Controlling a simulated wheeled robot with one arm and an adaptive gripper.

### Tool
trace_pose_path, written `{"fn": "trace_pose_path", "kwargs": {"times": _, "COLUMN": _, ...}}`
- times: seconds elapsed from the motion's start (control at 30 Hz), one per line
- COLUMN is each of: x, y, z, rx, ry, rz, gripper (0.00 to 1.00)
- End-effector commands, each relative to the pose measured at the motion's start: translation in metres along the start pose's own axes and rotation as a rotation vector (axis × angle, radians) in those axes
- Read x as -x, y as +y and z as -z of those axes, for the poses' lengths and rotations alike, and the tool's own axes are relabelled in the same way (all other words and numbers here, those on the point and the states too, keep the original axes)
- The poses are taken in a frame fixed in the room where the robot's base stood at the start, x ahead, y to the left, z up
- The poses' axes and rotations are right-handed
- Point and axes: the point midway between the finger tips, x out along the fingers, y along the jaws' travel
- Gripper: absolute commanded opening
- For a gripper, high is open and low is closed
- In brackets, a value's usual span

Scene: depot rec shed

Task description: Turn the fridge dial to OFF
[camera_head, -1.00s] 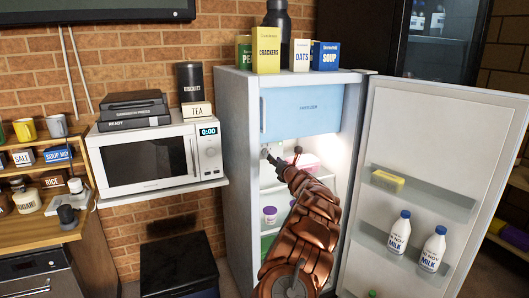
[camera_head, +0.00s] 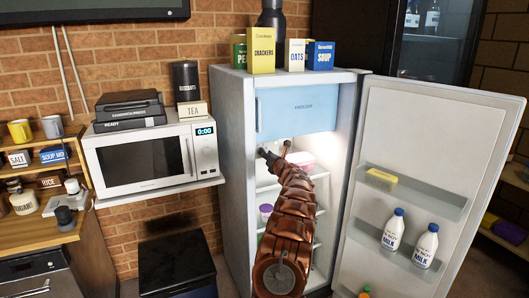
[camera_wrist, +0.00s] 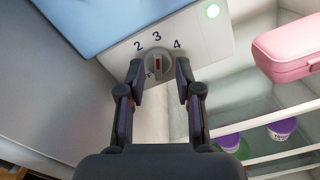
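The fridge dial (camera_wrist: 157,66) is a round grey knob on a pale panel inside the fridge, below the blue freezer door. In the wrist view its raised bar stands nearly upright with a red mark, pointing roughly towards the 3. The numbers 2, 3 and 4 show above it. A partly hidden letter, perhaps an F, shows at its lower left. My gripper (camera_wrist: 160,76) is open, with one finger on each side of the dial. I cannot tell whether either touches it. In the head view my gripper (camera_head: 270,158) is inside the open fridge (camera_head: 236,150), and the dial is hidden.
The freezer door (camera_head: 298,108) is just above my gripper. A pink container (camera_wrist: 290,45) and purple-lidded tubs (camera_wrist: 282,128) are at the right on shelves. The fridge door (camera_head: 430,130) stands open at the right, holding milk bottles (camera_head: 393,230).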

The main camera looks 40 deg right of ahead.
Motion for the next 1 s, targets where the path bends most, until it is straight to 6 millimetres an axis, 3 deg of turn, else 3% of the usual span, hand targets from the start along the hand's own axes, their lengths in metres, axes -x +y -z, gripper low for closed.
{"fn": "trace_pose_path", "kwargs": {"times": 0.3, "x": -0.015, "y": 0.001, "z": 0.000, "rx": -0.002, "ry": 0.000, "rz": -0.002, "gripper": 0.34}}
{"fn": "trace_pose_path", "kwargs": {"times": 0.73, "x": -0.018, "y": 0.002, "z": 0.002, "rx": -0.005, "ry": 0.000, "rz": -0.004, "gripper": 0.34}}
{"fn": "trace_pose_path", "kwargs": {"times": 1.0, "x": -0.018, "y": 0.002, "z": 0.002, "rx": -0.005, "ry": 0.000, "rz": -0.004, "gripper": 0.07}}
